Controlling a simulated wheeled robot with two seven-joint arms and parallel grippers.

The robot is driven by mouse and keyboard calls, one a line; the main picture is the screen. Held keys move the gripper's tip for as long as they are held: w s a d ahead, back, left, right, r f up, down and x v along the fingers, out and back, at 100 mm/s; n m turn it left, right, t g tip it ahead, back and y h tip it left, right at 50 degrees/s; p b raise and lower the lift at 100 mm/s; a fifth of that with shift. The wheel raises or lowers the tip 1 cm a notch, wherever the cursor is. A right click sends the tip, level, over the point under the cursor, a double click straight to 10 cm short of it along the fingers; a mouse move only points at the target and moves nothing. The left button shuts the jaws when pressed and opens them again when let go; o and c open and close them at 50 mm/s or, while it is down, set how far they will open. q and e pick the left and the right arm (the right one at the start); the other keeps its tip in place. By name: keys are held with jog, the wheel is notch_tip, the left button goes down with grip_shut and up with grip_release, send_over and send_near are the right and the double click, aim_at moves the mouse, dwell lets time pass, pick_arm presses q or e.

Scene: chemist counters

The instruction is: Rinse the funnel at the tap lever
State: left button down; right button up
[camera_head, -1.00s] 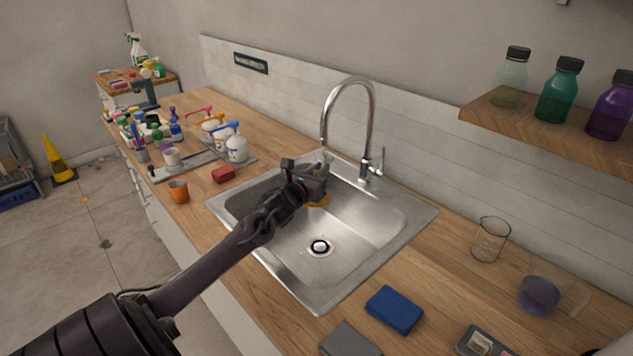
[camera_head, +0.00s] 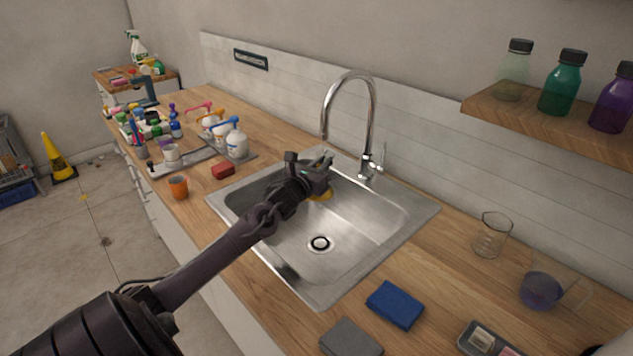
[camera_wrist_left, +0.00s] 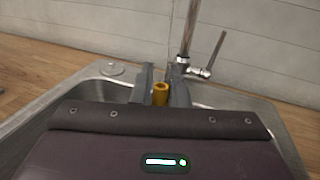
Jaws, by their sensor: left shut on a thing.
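My left gripper (camera_head: 318,175) is over the back left part of the steel sink (camera_head: 362,232). It is shut on a yellow-orange funnel (camera_head: 322,195), mostly hidden by the gripper in the head view. In the left wrist view a yellow piece of the funnel (camera_wrist_left: 160,94) shows between the two fingers (camera_wrist_left: 160,88). The curved chrome tap (camera_head: 372,115) stands behind the sink, to the right of the gripper. Its tap lever (camera_head: 383,158) is on the right of its base, apart from the gripper, and shows in the left wrist view (camera_wrist_left: 216,52). My right gripper is not seen.
A red sponge (camera_head: 223,171) and an orange cup (camera_head: 178,188) stand left of the sink, with pump bottles (camera_head: 236,142) behind. A blue sponge (camera_head: 395,305), a glass beaker (camera_head: 491,236) and a jug (camera_head: 541,290) are at the right. The sink's drain area is clear.

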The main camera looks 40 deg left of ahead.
pick_arm(q)
jog(key=shift+w+d, duration=0.15)
jog(key=shift+d, duration=0.15)
jog(key=shift+a, duration=0.1)
jog(key=shift+s+a, duration=0.3)
jog(key=shift+a, duration=0.2)
jog(key=shift+s+d+p, duration=0.25)
jog(key=shift+s+p, duration=0.1)
jog(key=shift+s, duration=0.05)
jog(key=shift+s+d+r+p, duration=0.1)
jog(key=shift+s+d+p, duration=0.25)
jog(key=shift+s+p, duration=0.25)
jog(key=shift+s+d+r+p, duration=0.1)
jog(key=shift+s+d+p, duration=0.25)
jog(key=shift+s, duration=0.3)
jog(key=shift+s+d+f+p, duration=0.1)
jog(key=shift+s+d+p, duration=0.3)
jog(key=shift+s, duration=0.25)
jog(key=shift+s+d+f+p, duration=0.1)
jog(key=shift+s+d+p, duration=0.15)
jog(key=shift+s+p, duration=0.3)
jog(key=shift+s+d+p, duration=0.35)
jog(key=shift+s+p, duration=0.05)
jog(key=shift+s, duration=0.3)
